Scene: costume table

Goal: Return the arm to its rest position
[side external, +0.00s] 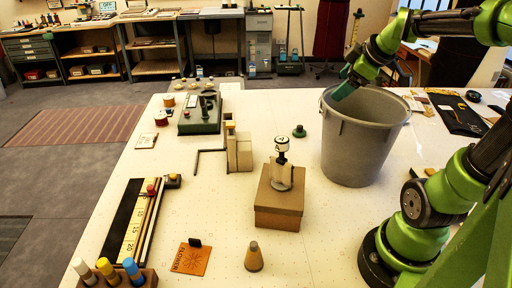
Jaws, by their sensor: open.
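My gripper (345,86) is at the upper right of the side view, at the end of the green arm. It is above the left part of the rim of a large grey bucket (362,150). The jaws are open, and I see nothing held between them. The inside of the bucket is mostly hidden from this angle.
The white table (220,225) holds a brown box (279,200) with a small device on it, a cone (254,257), a ruler board (135,225), coloured pegs (106,268) and a dark green machine (200,115). Flat tools (458,112) lie right of the bucket.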

